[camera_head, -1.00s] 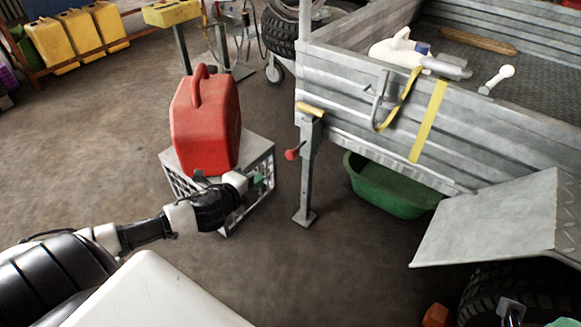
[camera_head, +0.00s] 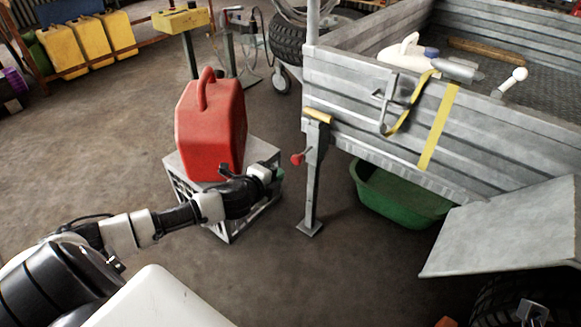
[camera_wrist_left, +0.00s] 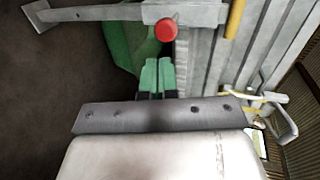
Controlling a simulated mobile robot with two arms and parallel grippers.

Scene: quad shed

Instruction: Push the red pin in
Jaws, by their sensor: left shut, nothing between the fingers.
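The red pin (camera_head: 297,159) has a round knob and sticks out to the left from the grey trailer leg (camera_head: 312,185) in the head view. In the left wrist view the red pin (camera_wrist_left: 167,30) shows as a round red knob end-on against the grey leg (camera_wrist_left: 105,13). My left gripper (camera_head: 273,173) is shut and empty, a short way left of the knob and a little lower in the head view. Its green fingertips (camera_wrist_left: 157,76) lie together just below the knob in the wrist picture, apart from it. My right gripper is not in view.
A red fuel can (camera_head: 208,125) stands on a grey crate (camera_head: 232,228) close behind my left arm. A green tub (camera_head: 400,197) lies under the trailer (camera_head: 375,150). A yellow strap (camera_head: 437,125) hangs on the trailer side. Open floor lies in front of the leg.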

